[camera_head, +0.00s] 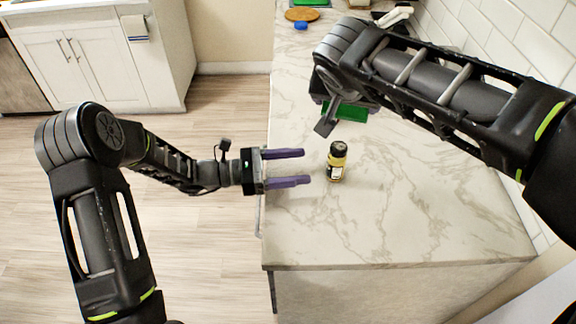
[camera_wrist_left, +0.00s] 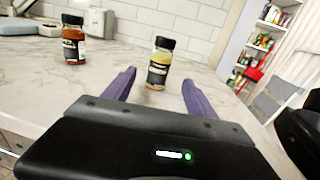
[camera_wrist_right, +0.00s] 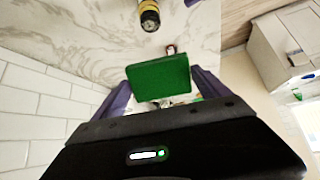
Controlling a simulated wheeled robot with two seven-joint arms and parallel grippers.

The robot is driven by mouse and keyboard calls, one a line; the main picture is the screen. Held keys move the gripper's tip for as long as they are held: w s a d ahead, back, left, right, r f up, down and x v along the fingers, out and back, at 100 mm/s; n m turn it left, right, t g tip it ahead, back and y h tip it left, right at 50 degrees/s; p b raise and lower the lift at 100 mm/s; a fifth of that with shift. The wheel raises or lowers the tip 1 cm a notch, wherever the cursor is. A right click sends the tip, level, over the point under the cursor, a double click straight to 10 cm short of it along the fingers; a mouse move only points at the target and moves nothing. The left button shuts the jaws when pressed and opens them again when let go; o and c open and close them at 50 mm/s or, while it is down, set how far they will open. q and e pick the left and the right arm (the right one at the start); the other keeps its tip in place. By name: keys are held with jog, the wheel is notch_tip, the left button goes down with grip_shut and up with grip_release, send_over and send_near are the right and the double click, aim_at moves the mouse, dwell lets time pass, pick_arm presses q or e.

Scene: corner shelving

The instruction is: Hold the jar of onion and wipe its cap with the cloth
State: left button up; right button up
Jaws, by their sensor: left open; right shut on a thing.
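The jar of onion (camera_head: 337,162), with a dark cap and pale yellow contents, stands upright on the marble counter. My left gripper (camera_head: 296,168) is open, level with the jar on its left side. In the left wrist view the jar (camera_wrist_left: 159,66) shows between and just beyond the two purple fingers, with a clear gap. My right gripper (camera_wrist_right: 163,88) is shut on the green cloth (camera_wrist_right: 160,76), a flat rectangular piece. In the head view the cloth (camera_head: 346,112) hangs behind the jar, partly hidden by my right arm.
A second jar (camera_wrist_left: 73,42) with reddish contents stands on the counter in the left wrist view. A blue item (camera_head: 301,25) and a round wooden board (camera_head: 302,14) lie at the far end. The tiled wall (camera_head: 495,42) bounds the right. The counter's near part is clear.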

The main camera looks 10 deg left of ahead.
aim_at(337, 162)
pick_arm(q)
jog(key=x, duration=1)
jog(key=shift+c, duration=0.4)
grip_shut()
jog(key=shift+c, duration=0.5)
grip_release()
jog(key=shift+c, duration=0.4)
grip_shut()
dwell(1.0)
